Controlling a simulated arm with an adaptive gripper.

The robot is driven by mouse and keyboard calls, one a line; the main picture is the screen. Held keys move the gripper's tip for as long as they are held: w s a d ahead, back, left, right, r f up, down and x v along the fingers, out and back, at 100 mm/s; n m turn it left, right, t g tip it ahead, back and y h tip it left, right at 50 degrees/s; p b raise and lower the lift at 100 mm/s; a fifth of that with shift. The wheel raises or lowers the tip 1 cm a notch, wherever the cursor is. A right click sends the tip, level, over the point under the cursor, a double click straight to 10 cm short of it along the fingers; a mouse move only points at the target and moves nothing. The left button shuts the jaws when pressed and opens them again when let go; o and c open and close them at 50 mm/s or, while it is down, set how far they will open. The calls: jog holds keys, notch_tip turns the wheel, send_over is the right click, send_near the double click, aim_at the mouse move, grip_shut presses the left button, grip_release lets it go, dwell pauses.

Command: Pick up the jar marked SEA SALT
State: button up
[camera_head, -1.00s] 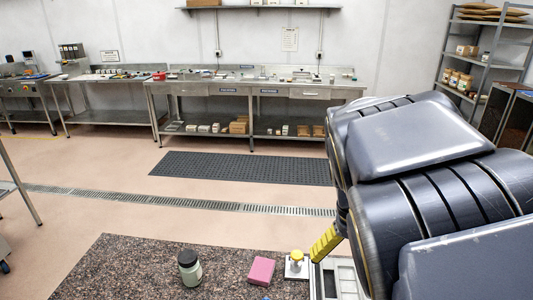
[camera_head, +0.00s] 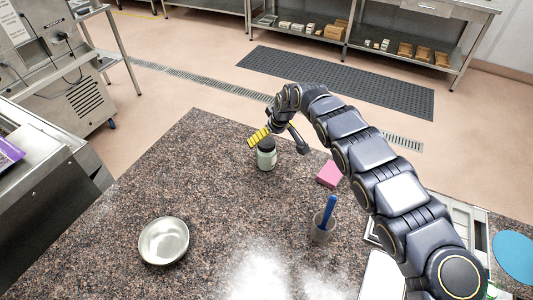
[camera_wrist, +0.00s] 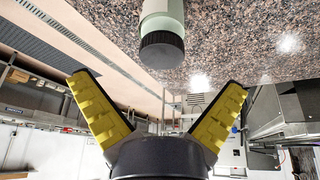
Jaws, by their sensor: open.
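A pale green jar (camera_head: 266,159) with a black lid stands upright near the far edge of the speckled stone counter (camera_head: 222,205). No lettering can be read on it. In the wrist view the jar (camera_wrist: 163,14) appears upside down at top centre, lid toward my gripper. My gripper (camera_head: 277,147) is open and empty at the jar's top, with a yellow-padded finger on the left and a dark finger on the right. In the wrist view my gripper (camera_wrist: 158,82) has both yellow pads spread wide, the jar lying beyond and between them, apart from them.
A pink block (camera_head: 329,173) lies right of the jar. The counter left of the jar is clear.

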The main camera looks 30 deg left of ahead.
aim_at(267, 143)
jog(key=x, duration=0.6)
jog(key=shift+s+a+f, duration=0.1)
jog(key=shift+s+f, duration=0.05)
jog(key=shift+a+f, duration=0.15)
jog(key=shift+f, duration=0.5)
jog(key=c, duration=1.2)
